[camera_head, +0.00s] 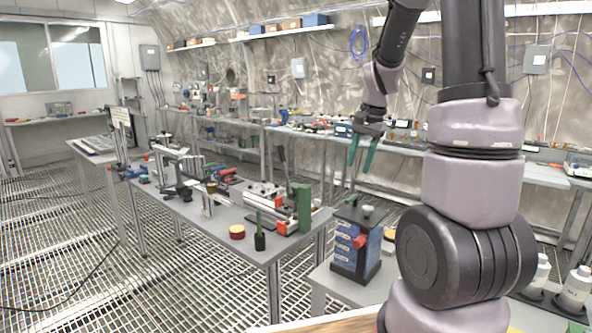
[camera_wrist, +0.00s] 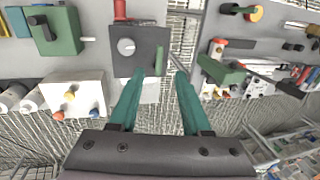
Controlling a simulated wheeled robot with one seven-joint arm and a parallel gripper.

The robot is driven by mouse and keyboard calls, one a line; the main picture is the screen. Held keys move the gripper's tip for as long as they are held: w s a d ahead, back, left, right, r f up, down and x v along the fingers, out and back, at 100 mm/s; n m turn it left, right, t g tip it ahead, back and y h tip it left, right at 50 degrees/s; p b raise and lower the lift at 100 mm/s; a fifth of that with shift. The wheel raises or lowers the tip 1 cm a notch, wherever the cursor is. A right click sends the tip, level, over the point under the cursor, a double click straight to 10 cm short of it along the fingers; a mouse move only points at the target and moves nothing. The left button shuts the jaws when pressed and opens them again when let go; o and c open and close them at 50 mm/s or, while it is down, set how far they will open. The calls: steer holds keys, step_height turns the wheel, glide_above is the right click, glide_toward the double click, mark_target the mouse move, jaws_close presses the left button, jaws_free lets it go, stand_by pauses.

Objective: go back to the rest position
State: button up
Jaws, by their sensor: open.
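My gripper (camera_head: 361,155) hangs with its two teal fingers pointing down, above and behind the blue drawer box in the head view. In the wrist view my gripper (camera_wrist: 157,85) has its fingers apart with nothing between them. The box with blue drawers (camera_head: 356,240) stands on the near table, with a red part on its front and a knob on its dark top. The dark top of the box (camera_wrist: 140,62) shows in the wrist view just beyond the fingertips. I cannot tell the exact gap between them.
A grey table (camera_head: 215,215) with several fixtures, a green block (camera_head: 302,207) and a red-yellow round piece (camera_head: 237,232) stands left of the box. A long bench runs along the back wall. White bottles (camera_head: 577,287) stand at the lower right.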

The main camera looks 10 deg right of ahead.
steer(key=s+a+r+n+t, duration=0.2)
steer(key=s+a+r+n, duration=0.1)
steer(key=s+a+r, duration=0.2)
steer(key=s+a+r+n+t, duration=0.3)
steer(key=s+a+r, duration=0.2)
steer(key=s+r, duration=0.5)
steer(key=shift+s+y, duration=0.3)
steer(key=shift+s, duration=1.45)
